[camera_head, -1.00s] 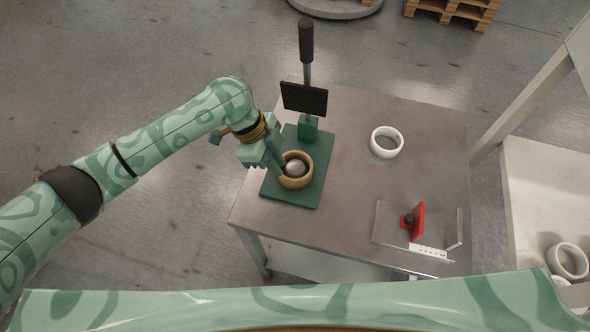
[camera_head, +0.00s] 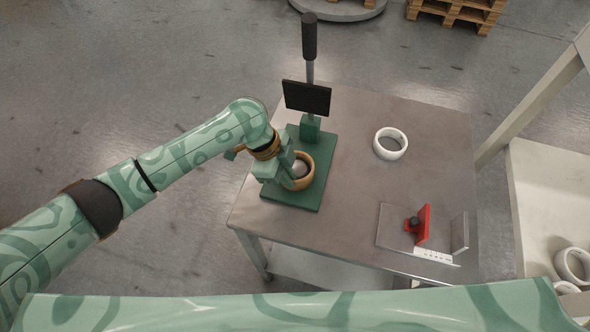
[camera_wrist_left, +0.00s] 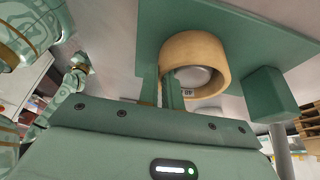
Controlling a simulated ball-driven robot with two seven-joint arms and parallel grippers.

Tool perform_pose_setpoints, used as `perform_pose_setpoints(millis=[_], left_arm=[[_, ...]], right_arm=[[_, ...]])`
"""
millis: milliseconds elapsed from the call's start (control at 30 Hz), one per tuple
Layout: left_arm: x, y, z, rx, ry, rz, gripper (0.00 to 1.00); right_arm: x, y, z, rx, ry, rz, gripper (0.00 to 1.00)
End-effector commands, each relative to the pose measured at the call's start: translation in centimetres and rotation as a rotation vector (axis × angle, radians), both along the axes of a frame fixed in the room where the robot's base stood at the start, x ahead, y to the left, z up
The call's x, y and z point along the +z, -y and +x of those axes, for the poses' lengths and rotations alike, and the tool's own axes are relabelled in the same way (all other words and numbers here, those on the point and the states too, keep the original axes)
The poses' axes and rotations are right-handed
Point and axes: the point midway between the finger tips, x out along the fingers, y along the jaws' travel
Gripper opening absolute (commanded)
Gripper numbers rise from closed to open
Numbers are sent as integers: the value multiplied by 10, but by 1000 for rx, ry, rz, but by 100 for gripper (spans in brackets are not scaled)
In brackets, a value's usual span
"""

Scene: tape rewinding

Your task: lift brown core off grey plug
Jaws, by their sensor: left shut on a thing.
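The brown core (camera_head: 308,181) is a ring around the round grey plug (camera_head: 300,170) on the green base plate (camera_head: 318,197). My left gripper (camera_head: 290,174) is at the core's left side, shut on its wall. The left wrist view shows the fingers (camera_wrist_left: 163,92) at the rim of the core (camera_wrist_left: 222,58), with the plug (camera_wrist_left: 195,76) inside the ring. I cannot tell whether the core sits on the base or is slightly raised. My right gripper is out of view.
A lever post with a black panel (camera_head: 306,98) and dark handle (camera_head: 309,38) stands behind the plug. A white tape ring (camera_head: 401,153) and a red dispenser part (camera_head: 423,225) are on the metal table (camera_head: 352,190). A white bin (camera_head: 530,210) stands at the right.

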Motion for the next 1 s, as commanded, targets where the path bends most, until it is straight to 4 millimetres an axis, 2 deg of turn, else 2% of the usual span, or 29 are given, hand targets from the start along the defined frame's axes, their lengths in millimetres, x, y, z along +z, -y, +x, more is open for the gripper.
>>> perform_pose_setpoints(millis=[233, 400, 567, 700, 800, 1000], left_arm=[[9, 0, 1, -1, 2, -1, 0], [36, 0, 1, -3, 4, -1, 0], [65, -25, 6, 2, 4, 1, 0], [97, -52, 12, 2, 5, 3, 0], [106, -81, 17, 4, 2, 5, 0], [124, -120, 25, 1, 1, 1, 0]], right_arm=[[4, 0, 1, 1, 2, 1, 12], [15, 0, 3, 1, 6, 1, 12], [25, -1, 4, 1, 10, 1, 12], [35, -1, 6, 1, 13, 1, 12], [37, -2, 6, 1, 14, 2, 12], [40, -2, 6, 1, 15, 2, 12]])
